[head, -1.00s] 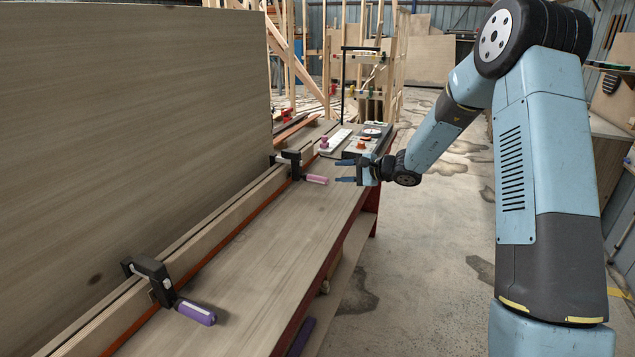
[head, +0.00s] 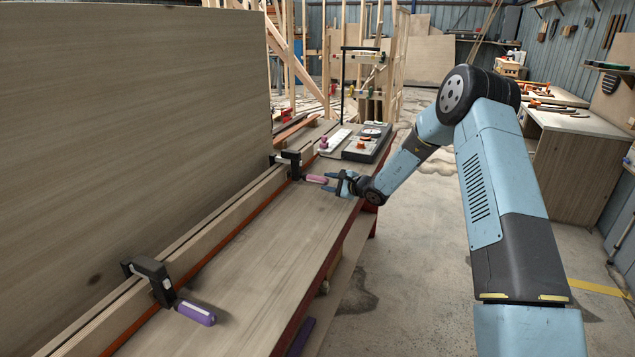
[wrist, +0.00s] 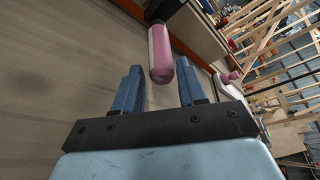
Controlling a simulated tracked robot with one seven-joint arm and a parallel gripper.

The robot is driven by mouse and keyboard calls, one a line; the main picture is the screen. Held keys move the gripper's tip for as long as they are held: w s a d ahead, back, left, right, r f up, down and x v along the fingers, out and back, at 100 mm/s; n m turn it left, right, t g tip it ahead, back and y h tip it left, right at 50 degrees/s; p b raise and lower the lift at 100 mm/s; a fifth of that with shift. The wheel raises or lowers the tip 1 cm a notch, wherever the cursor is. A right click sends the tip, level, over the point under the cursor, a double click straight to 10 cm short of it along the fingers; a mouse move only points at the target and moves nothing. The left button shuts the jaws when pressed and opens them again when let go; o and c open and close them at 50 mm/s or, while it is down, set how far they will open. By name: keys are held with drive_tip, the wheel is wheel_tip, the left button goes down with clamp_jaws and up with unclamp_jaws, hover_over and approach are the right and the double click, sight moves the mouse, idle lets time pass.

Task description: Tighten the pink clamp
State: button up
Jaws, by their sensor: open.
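The pink clamp (head: 292,160) has a black frame fixed on the wooden strip along the bench's left side. Its pink handle (head: 316,179) points right, toward my gripper (head: 331,181). My gripper is open, with its fingertips close to the free end of the handle. In the wrist view, the pink handle (wrist: 161,54) lies just ahead of and between the two blue fingers of my gripper (wrist: 163,84). Nothing is held. Whether a finger touches the handle cannot be told.
A second clamp with a purple handle (head: 196,313) sits nearer on the same strip (head: 215,222). A large wooden panel (head: 130,130) stands along the left. A dark tool case (head: 366,143) and a white item (head: 335,140) lie beyond the pink clamp. The bench's right side is mostly clear.

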sight(317, 181)
drive_tip(key=shift+x, duration=3.2)
drive_tip(key=c, duration=0.6)
drive_tip(key=shift+d+f, duration=0.15)
drive_tip(key=shift+c, duration=0.4)
